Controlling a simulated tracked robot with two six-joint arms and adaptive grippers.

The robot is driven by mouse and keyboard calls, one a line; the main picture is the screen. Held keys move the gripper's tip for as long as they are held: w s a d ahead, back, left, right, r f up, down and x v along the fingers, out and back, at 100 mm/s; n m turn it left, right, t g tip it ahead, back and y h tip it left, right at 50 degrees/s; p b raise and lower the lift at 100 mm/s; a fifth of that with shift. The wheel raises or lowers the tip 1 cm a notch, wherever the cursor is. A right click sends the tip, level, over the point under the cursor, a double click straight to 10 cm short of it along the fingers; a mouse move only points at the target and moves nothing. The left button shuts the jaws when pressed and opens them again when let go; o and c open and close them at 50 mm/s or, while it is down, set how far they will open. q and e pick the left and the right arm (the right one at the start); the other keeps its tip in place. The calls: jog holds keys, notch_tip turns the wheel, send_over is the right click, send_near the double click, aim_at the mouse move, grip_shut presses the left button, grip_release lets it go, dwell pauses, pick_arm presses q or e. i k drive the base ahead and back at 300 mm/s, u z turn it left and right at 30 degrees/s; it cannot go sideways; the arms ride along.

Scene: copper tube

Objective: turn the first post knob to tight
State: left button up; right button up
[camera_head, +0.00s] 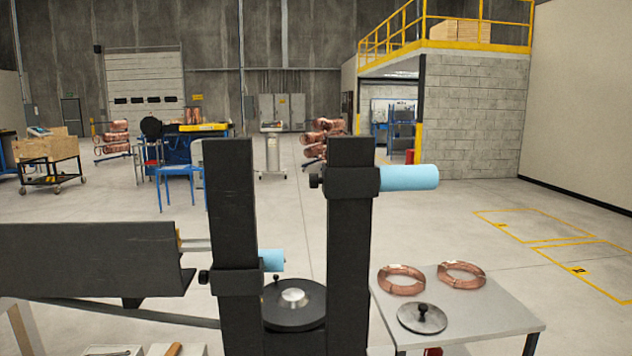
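Two dark upright posts stand close in front of me, a left post (230,200) and a right post (350,255). The left post carries a low collar with a small black knob (204,277) on its left side and a light blue roller (272,260) on its right. The right post carries a higher collar with a black knob (315,181) on its left and a longer blue roller (410,178) on its right. I cannot tell which post is the first, or whether either knob is tight. Neither of my grippers is in view.
A dark beam (90,255) reaches in from the left. A dark round plate (293,305) sits between the posts. A grey table (475,320) at right holds two copper coils (401,280) (461,274) and a knobbed disc (422,318). Open floor lies beyond.

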aim_at(314, 180)
jog(key=i, duration=0.85)
jog(key=u, duration=0.05)
